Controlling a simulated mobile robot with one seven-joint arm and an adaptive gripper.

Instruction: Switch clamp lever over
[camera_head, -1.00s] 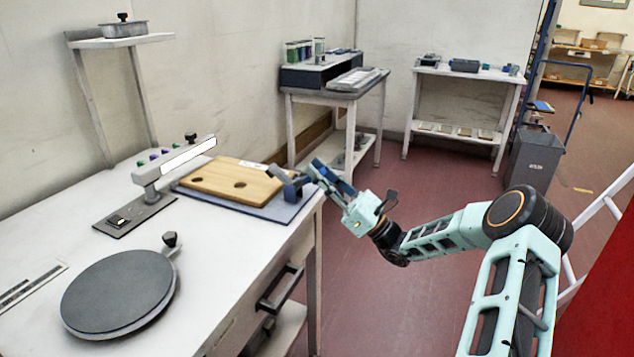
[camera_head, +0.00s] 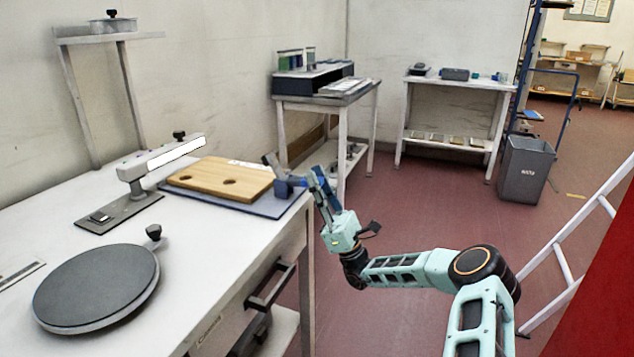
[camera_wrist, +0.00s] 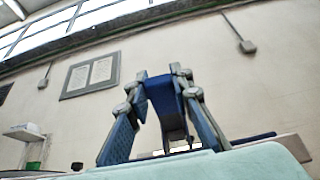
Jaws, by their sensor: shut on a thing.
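A small blue clamp (camera_head: 284,187) sits at the near right corner of a blue-grey base plate (camera_head: 262,211) on the white bench. In the wrist view a dark blue piece, seemingly the clamp lever (camera_wrist: 166,97), stands between the two blue finger pads of my gripper (camera_wrist: 165,115). My gripper is shut on it. The exact contact at the clamp is too small to tell.
A round dark turntable (camera_head: 97,287) and a post with a white arm (camera_head: 160,158) stand on the bench (camera_head: 205,255). A drawer handle (camera_head: 270,287) juts from its front. A white ladder-like frame (camera_head: 575,245) is at right. Open red floor lies between.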

